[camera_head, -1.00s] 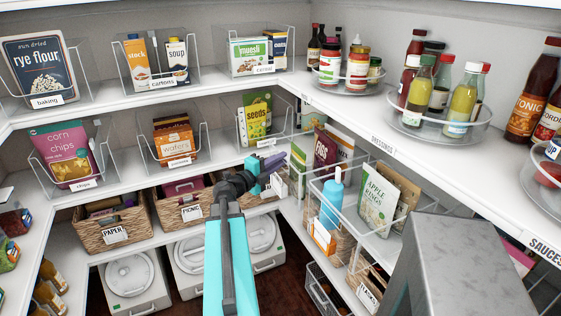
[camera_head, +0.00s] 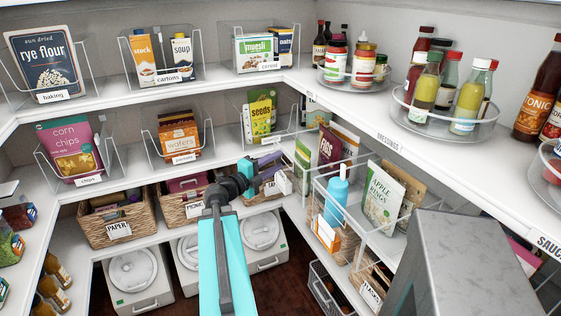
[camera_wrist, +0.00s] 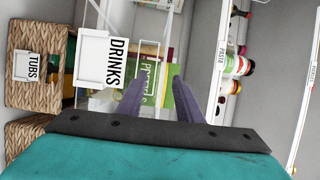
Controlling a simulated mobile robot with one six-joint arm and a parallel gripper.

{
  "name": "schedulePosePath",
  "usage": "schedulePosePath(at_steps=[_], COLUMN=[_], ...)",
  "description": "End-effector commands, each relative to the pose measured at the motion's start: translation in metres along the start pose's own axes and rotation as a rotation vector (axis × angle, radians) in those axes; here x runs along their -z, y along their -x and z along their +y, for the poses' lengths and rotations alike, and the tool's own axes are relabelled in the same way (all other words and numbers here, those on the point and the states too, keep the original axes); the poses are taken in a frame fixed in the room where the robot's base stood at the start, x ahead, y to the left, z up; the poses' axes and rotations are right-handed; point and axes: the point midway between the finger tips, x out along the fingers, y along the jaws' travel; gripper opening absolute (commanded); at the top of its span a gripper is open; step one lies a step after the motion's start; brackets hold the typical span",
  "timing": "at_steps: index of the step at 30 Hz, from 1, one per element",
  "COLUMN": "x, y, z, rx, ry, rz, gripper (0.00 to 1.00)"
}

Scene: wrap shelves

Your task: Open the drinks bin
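The white DRINKS label (camera_wrist: 106,60) shows sideways in the wrist view, on the front of a bin with thin white rails (camera_wrist: 150,48). Packs show behind the rails. Most of this bin is hidden, and I cannot tell from the view whether it is pulled out. My gripper (camera_wrist: 160,92) is open and empty, with its two purple fingers apart, just right of the label in that view. In the head view my gripper (camera_head: 268,162) is at the back corner of the middle shelf, beside a white card (camera_head: 284,183) whose text is unreadable.
A TUBS basket (camera_wrist: 32,85) is left of the label in the wrist view. In the head view, PAPER (camera_head: 118,232) and PICNIC (camera_head: 192,210) baskets stand left of my gripper. A wire basket with a blue bottle (camera_head: 336,200) is close on the right. Sauce bottles stand on turntables above.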

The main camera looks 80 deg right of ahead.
Motion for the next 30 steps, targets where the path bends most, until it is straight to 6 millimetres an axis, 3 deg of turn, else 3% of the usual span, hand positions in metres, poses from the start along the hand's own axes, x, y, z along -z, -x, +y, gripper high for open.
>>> schedulePosePath(at_steps=[2, 17, 30], x=[0.001, 0.0, -0.001], y=[0.013, 0.036, 0.046], z=[0.001, -0.003, -0.002], rx=[0.0, -0.001, -0.003], ry=[-0.001, 0.001, 0.001], rz=[-0.002, -0.001, 0.001], gripper=[0.33, 0.33, 0.33])
